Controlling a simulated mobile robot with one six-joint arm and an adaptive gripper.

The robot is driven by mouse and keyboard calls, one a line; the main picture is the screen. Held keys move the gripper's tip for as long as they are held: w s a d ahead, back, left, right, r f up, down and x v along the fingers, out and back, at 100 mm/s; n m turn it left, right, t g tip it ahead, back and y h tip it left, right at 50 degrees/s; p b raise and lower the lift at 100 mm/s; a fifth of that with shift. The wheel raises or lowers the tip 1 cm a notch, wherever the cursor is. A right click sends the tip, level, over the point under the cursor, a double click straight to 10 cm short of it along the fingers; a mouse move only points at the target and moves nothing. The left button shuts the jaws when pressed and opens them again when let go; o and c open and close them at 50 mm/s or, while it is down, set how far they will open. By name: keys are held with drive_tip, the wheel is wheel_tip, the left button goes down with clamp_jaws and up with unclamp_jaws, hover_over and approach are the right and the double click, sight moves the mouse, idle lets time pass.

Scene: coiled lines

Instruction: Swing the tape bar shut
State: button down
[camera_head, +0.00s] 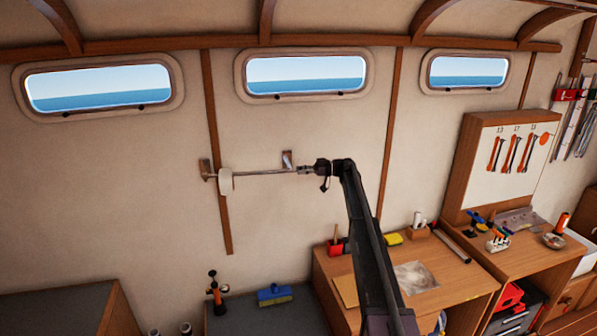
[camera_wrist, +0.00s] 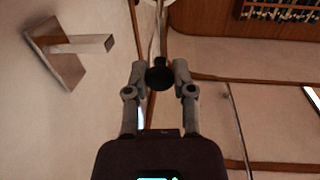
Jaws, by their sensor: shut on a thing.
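The tape bar (camera_head: 262,173) is a thin metal rod running from a wall bracket (camera_head: 206,170) at its left end, with a white tape roll (camera_head: 226,183) near that end. My gripper (camera_head: 304,170) is at the bar's right end. In the wrist view my gripper (camera_wrist: 160,72) is shut on the dark round knob (camera_wrist: 160,78) at the bar's end. A metal catch (camera_head: 287,159) is on the wall just behind the bar; in the wrist view this catch (camera_wrist: 78,46) stands to the left, apart from the bar and knob.
Portholes line the wall above. Below is a wooden bench (camera_head: 450,284) with a yellow sponge (camera_head: 393,239) and a red holder (camera_head: 335,247). A grey counter at lower left carries a blue brush (camera_head: 274,294). The air around the bar is clear.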

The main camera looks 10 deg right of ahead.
idle(0.4)
drive_tip(key=shift+c, duration=2.2)
unclamp_jaws()
drive_tip(key=shift+w+a, duration=0.1)
drive_tip(key=shift+a, duration=0.05)
drive_tip(key=shift+d, duration=0.2)
drive_tip(key=d, duration=1.1)
drive_tip(key=shift+d, duration=0.4)
